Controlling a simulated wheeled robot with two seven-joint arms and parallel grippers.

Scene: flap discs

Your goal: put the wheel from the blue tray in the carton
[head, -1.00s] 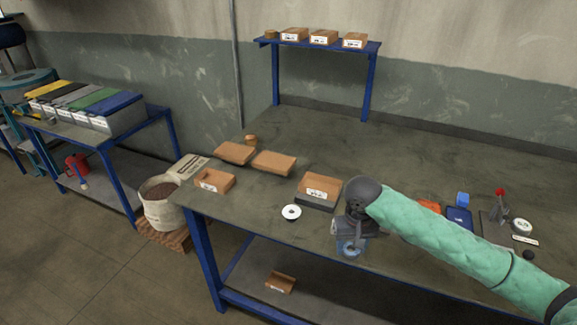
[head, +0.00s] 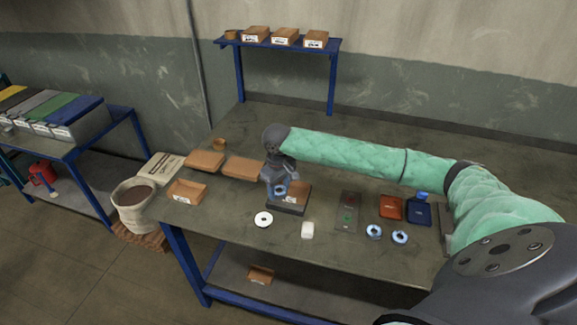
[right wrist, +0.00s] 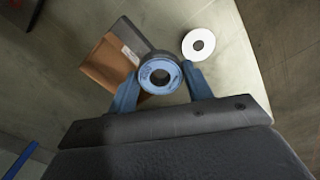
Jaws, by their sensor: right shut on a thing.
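My right gripper (head: 279,188) is shut on a grey wheel with a blue ring, seen edge-on to face-on in the head view (head: 281,190). In the right wrist view the wheel (right wrist: 160,76) sits between the blue fingertips. The open brown carton (head: 299,194) stands on a dark base at the middle of the bench; the gripper and wheel hide its left part. The wheel is held above or in front of it; the exact height is unclear. The carton (right wrist: 105,68) also shows behind the wheel in the wrist view. The blue tray (head: 419,214) is at the right. My left gripper is not in view.
Two blue-ringed wheels (head: 374,232) lie near an orange tray (head: 390,207). A blue cube (head: 423,196) is at the blue tray. Flat brown boxes (head: 242,167) lie behind left.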

